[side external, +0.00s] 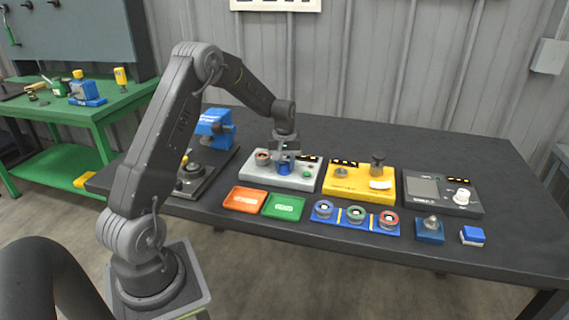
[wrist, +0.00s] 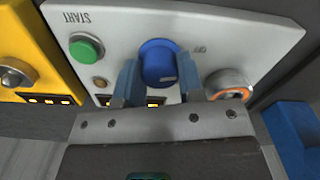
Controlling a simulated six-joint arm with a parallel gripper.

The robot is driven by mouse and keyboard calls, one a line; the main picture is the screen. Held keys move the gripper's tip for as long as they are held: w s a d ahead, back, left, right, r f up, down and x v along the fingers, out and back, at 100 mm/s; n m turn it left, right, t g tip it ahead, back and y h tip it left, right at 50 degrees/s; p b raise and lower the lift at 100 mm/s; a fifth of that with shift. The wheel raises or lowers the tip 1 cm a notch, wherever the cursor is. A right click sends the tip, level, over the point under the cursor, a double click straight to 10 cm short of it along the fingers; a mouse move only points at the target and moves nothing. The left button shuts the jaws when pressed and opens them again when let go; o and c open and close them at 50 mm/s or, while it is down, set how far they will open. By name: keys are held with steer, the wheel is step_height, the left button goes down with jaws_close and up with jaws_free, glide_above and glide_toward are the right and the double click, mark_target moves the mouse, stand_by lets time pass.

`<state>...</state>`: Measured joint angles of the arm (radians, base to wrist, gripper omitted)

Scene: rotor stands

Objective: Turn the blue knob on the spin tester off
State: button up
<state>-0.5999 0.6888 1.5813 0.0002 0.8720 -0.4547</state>
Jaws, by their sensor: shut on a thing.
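The spin tester (side external: 258,178) is a light grey box near the middle of the dark table; its panel (wrist: 225,40) fills much of the wrist view. The blue knob (wrist: 158,60) stands on this panel, with a pale mark on its lower right edge in the wrist view. It also shows in the side view (side external: 284,168), under my gripper (side external: 285,158). In the wrist view my gripper (wrist: 159,72) has one blue finger on each side of the knob and is shut on it. Small lettering right of the knob is upside down and partly hidden.
A green START button (wrist: 86,48) is left of the knob; a round socket with an orange ring (wrist: 230,85) is close on its right. A yellow stand (side external: 350,185) is beside the tester. Orange (side external: 245,200) and green (side external: 284,206) trays lie in front.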

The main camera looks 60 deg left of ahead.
mark_target(284, 163)
stand_by(0.4)
steer(key=o, duration=0.9)
step_height(284, 163, up, 14)
steer(key=shift+f, duration=0.1)
steer(key=s+d+r+m+t, duration=0.1)
steer(key=s+d+r+m, duration=0.25)
steer(key=d, duration=0.45)
steer(key=s+d+r+m+t, duration=0.1)
steer(key=s+d+r+m, duration=0.15)
steer(key=d+r, duration=0.4)
steer(key=s+d+f+m+t, duration=0.1)
steer(key=s+d+m, duration=0.1)
steer(key=s+d, duration=0.2)
steer(key=s+d+f+m+t, duration=0.1)
steer(key=s+d+m, duration=0.1)
steer(key=s+d, duration=0.3)
steer(key=s+d+f+m+t, duration=0.1)
steer(key=s+d+f+m, duration=0.1)
steer(key=s+d, duration=0.3)
steer(key=shift+s+t, duration=0.3)
steer(key=shift+s, duration=1.05)
